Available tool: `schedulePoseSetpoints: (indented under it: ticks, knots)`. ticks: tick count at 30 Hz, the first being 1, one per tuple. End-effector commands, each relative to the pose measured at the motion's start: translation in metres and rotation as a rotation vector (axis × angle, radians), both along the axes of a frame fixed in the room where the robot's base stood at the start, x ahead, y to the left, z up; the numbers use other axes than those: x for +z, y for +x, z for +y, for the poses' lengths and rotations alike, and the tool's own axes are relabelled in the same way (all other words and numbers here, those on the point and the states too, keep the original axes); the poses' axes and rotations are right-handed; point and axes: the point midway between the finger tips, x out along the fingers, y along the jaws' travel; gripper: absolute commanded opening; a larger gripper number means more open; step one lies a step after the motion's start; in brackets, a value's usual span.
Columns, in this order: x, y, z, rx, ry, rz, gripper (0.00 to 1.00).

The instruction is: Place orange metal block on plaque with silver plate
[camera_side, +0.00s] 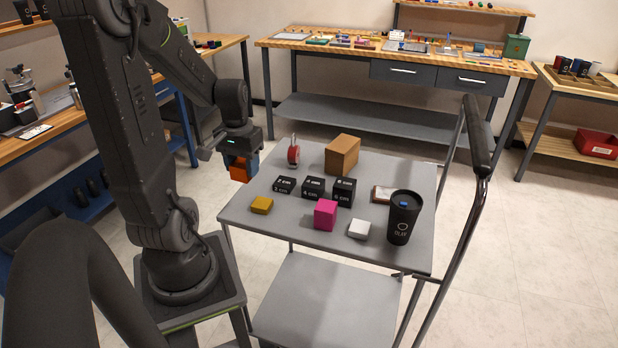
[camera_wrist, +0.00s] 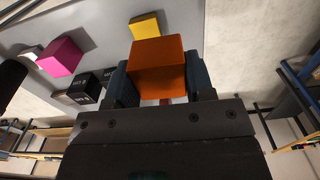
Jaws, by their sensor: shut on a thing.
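My gripper (camera_side: 241,160) is shut on the orange metal block (camera_side: 238,175) and holds it up near the left edge of the cart top. In the wrist view, the orange block (camera_wrist: 158,62) sits between the two dark blue fingers. The plaque with silver plate (camera_side: 382,194) is a small wood-edged piece with a pale top. It lies on the right part of the cart, just left of the black cup and well to the right of my gripper. I cannot make out the plaque in the wrist view.
The cart top (camera_side: 270,222) also holds a yellow block (camera_side: 262,205), magenta cube (camera_side: 325,214), white block (camera_side: 359,229), black marked blocks (camera_side: 313,188), brown box (camera_side: 342,154), red-and-silver item (camera_side: 293,154) and tall black cup (camera_side: 403,217). A cart handle (camera_side: 476,135) rises at right.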

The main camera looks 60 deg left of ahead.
Motion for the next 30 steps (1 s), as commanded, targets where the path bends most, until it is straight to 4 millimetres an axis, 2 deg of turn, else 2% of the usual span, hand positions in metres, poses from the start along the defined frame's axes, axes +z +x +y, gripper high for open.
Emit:
schedulePoseSetpoints:
  ticks: [4, 8, 11, 15, 21, 25, 30]
  knots:
    - [0.003, 0.004, 0.004, -0.014, 0.001, -0.001, 0.18]
    - [0.008, 0.028, 0.013, -0.084, 0.002, -0.002, 0.18]
    - [0.014, 0.063, 0.022, -0.179, 0.001, -0.002, 0.18]
    - [0.021, 0.125, 0.026, -0.342, 0.0, 0.0, 0.18]
    - [0.023, 0.211, 0.011, -0.558, 0.0, -0.001, 0.18]
    - [0.022, 0.251, -0.006, -0.663, 0.001, -0.001, 0.18]
    - [0.021, 0.278, -0.021, -0.736, 0.001, -0.001, 0.18]
